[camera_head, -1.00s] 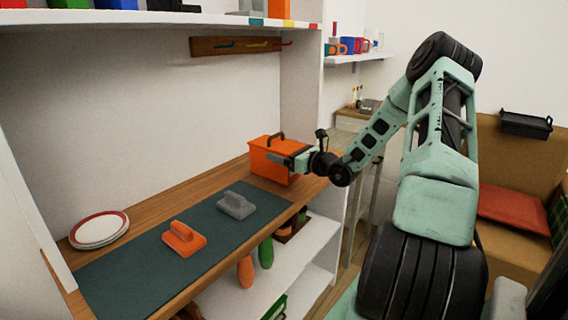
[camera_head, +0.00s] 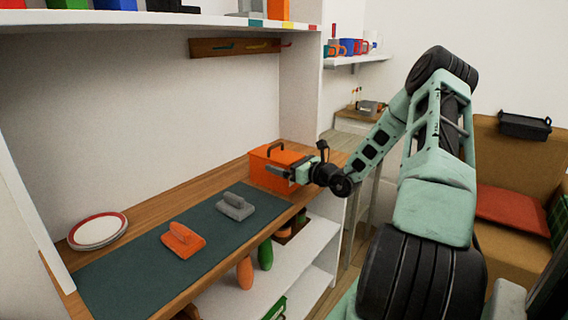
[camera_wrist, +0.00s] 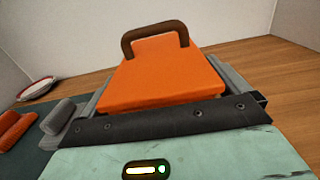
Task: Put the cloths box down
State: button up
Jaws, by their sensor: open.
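The cloths box (camera_head: 262,176) is orange with a dark brown handle on top. In the head view it stands upright at the right end of the wooden counter (camera_head: 160,195) and appears to rest on it. My gripper (camera_head: 282,172) is at the box's right side, with its fingers reaching along it. In the wrist view the orange box (camera_wrist: 165,82) fills the middle, and grey finger parts show on both sides of it. The jaws are open around the box. Its underside is hidden from view.
A dark green mat (camera_head: 150,255) on the counter holds an orange float-like tool (camera_head: 183,241) and a grey one (camera_head: 236,207). Stacked plates (camera_head: 97,230) lie at the left. A shelf (camera_head: 150,18) hangs above. A side panel (camera_head: 300,90) stands behind the box.

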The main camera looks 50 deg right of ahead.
jog(key=s, duration=1.1)
jog(key=shift+s+d, duration=0.15)
jog(key=shift+d, duration=0.3)
